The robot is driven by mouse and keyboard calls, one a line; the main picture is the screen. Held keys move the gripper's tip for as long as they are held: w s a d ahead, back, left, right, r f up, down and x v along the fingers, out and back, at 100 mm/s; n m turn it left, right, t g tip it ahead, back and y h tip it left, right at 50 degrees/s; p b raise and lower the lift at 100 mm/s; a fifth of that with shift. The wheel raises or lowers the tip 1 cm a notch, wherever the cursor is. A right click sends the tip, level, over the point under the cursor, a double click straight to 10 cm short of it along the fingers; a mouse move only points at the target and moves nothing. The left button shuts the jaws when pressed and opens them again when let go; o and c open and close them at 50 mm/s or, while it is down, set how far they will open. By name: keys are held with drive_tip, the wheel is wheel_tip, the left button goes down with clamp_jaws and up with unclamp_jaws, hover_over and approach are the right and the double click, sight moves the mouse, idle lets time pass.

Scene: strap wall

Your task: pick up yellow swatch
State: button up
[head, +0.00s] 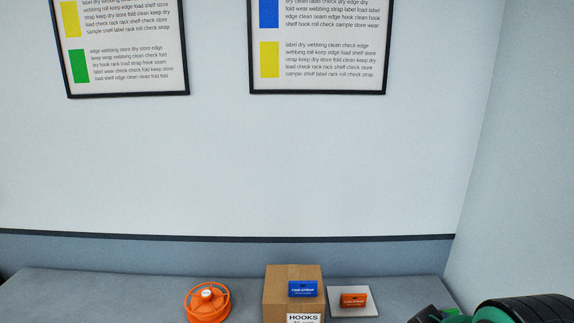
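No loose yellow swatch shows on the bench. Part of my arm, dark with a teal band, fills the bottom right corner. My gripper's fingers cannot be made out.
On the grey bench (110,300) are an orange reel (208,303), a cardboard box (292,275) marked HOOKS with a blue strap pack (303,289) on it, and an orange strap pack (353,300) on a pale plate (368,308).

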drive_tip(key=c, duration=1.6)
drive_tip(key=shift+w, duration=0.15)
